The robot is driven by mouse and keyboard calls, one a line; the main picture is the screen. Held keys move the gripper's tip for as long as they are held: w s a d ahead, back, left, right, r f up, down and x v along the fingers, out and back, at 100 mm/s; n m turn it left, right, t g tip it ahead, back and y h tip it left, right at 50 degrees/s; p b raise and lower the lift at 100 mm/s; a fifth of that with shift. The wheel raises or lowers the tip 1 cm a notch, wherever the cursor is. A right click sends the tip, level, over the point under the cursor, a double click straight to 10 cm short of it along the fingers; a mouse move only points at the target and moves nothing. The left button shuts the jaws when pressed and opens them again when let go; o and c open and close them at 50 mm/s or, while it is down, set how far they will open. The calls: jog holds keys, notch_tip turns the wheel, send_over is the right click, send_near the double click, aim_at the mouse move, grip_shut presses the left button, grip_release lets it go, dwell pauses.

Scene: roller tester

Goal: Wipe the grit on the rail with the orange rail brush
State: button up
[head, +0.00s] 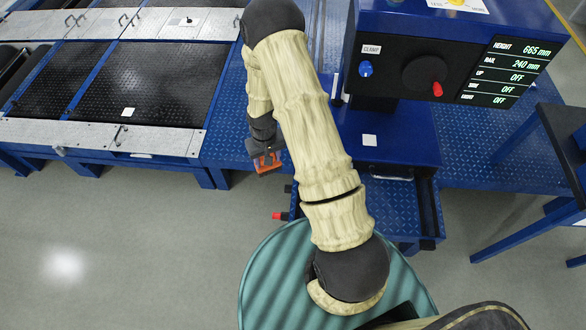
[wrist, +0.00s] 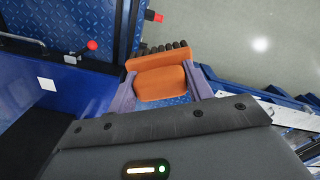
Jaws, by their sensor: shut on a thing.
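My gripper (head: 266,158) hangs low beside the front edge of the blue tester, left of my forearm in the head view. It is shut on the orange rail brush (head: 267,164). In the wrist view the brush (wrist: 160,82) is a rounded orange block between the two purple-grey fingers, with a row of dark bristles (wrist: 158,49) at its far side. The bristles point away from the gripper and appear clear of any surface. I cannot make out grit on a rail in either view; my arm hides part of the tester.
A blue cabinet with a blue knob (head: 365,69), a red-tipped dial (head: 437,89) and a display (head: 505,70) stands right of my arm. Black tester plates (head: 160,82) lie left. The grey floor (head: 130,240) is clear.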

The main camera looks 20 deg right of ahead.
jog(key=shift+w+a, duration=0.35)
jog(key=shift+w, duration=0.05)
jog(key=shift+s, duration=0.15)
jog(key=shift+f, duration=0.2)
jog(key=w+d+f+b, duration=0.1)
jog(key=d+f+b, duration=0.7)
jog(key=f+b, duration=0.4)
jog(key=w+d+f+b, duration=0.1)
jog(key=d+f+b, duration=0.8)
jog(key=f+b, duration=0.4)
jog(key=shift+w+d, duration=0.15)
